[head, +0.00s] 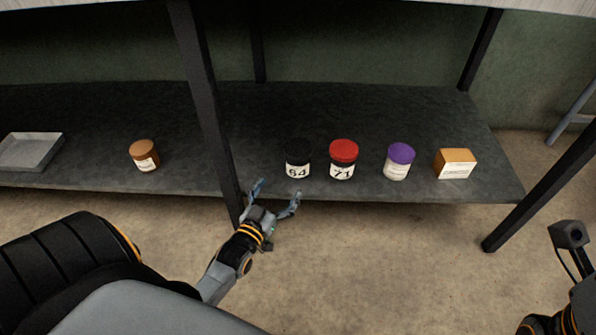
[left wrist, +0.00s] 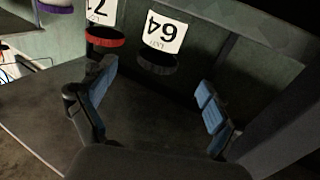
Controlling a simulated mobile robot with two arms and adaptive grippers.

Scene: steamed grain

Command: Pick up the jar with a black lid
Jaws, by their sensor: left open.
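The jar with a black lid (head: 298,160) stands upright on the dark lower shelf, with a white label reading 64. In the left wrist view it appears upside down (left wrist: 163,40), between the open fingers and beyond their tips. My left gripper (head: 279,192) is open and empty at the shelf's front edge, just in front of and slightly left of this jar, not touching it. Its blue-padded fingers also show in the left wrist view (left wrist: 155,100). My right gripper is not clearly in view.
A red-lidded jar (head: 343,160) stands close on the right. Beyond it are a purple-lidded jar (head: 398,162) and an orange-brown box (head: 455,164). A dark shelf post (head: 208,100) rises left of my gripper. Farther left are a brown-lidded jar (head: 145,156) and a grey tray (head: 52,140).

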